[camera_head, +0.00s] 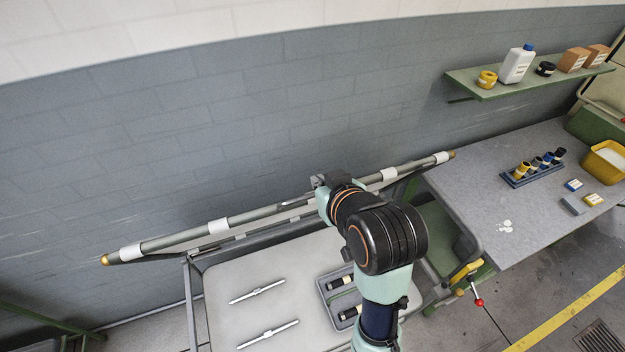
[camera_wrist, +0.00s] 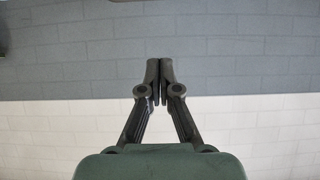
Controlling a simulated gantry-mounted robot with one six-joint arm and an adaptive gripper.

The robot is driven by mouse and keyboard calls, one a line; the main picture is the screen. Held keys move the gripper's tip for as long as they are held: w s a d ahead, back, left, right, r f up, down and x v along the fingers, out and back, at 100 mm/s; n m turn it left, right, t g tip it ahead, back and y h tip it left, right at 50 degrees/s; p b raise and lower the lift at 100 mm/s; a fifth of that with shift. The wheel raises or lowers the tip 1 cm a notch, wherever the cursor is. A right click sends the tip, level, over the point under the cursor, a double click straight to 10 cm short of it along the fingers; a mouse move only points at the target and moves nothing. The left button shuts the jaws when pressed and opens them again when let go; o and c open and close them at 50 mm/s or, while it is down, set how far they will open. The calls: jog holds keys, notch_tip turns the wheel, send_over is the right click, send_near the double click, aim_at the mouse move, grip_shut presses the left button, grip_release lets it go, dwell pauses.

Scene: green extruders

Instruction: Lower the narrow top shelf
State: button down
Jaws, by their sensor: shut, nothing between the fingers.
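In the head view a long grey tube (camera_head: 275,213) with white bands and brass-coloured ends lies along the back of the trolley by the wall. A thin grey strip (camera_head: 222,243) shows under it. It looks like the narrow top shelf, but the tube and my arm hide much of it. My gripper (camera_head: 319,182) is near the middle of the tube, partly hidden by my wrist; I cannot tell if it touches anything. In the wrist view my gripper (camera_wrist: 159,72) has its fingertips together with nothing between them, against the brick wall.
The trolley's pale top (camera_head: 225,290) holds two silver tools (camera_head: 257,291) and a grey tray (camera_head: 327,291) with dark cylinders. At right stand a grey workbench (camera_head: 470,180) and a green wall shelf (camera_head: 490,92) with bottles and boxes. The wall (camera_head: 200,130) is close behind the tube.

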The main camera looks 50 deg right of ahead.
aim_at(311, 195)
jog(key=x, duration=0.9)
jog(key=shift+w+d+f, duration=0.1)
jog(key=shift+w+f, duration=0.15)
jog(key=shift+w, duration=0.05)
jog(key=shift+s+a+f+p, duration=0.2)
jog(key=shift+s+a+f, duration=0.1)
jog(key=shift+s+f, duration=0.3)
jog(key=shift+s+a+f+p, duration=0.2)
jog(key=shift+s+a+f, duration=0.1)
jog(key=shift+s+f, duration=0.3)
jog(key=shift+s+a+f, duration=0.1)
jog(key=shift+s, duration=0.1)
jog(key=shift+f, duration=0.1)
